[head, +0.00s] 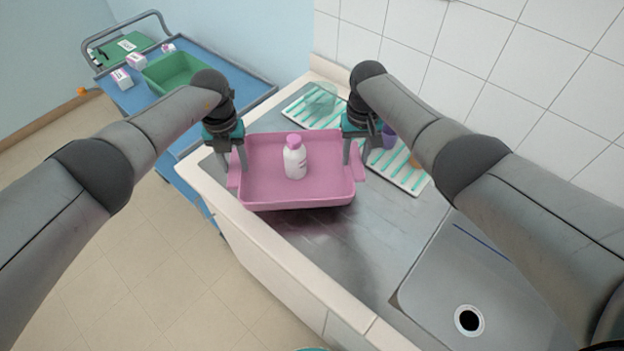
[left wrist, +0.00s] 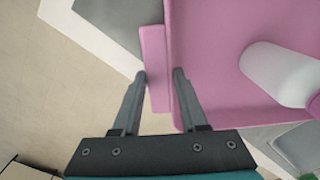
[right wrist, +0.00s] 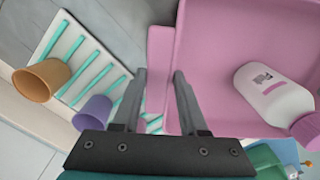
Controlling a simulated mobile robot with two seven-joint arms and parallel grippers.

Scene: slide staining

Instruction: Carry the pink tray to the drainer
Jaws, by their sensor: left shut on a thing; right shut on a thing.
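The pink tray (head: 262,196) is held between my two grippers over the steel counter, with a white bottle with a pink cap (head: 295,160) standing in it. My left gripper (head: 238,170) is shut on the tray's left handle, which also shows in the left wrist view (left wrist: 155,70). My right gripper (head: 355,155) is shut on the right handle, seen in the right wrist view (right wrist: 160,75). The tray looks about level; a dark shadow lies on the counter below it. The drainer (head: 408,178), white with teal ribs, lies behind and to the right, partly hidden by my right gripper.
On the drainer are a purple cup (right wrist: 94,112), an orange cup (right wrist: 42,80) and a clear greenish vessel (head: 320,98). The sink (head: 455,270) is at the front right. A blue cart (head: 245,85) with a green bin (head: 172,75) and small boxes stands at the back left. A tiled wall bounds the counter.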

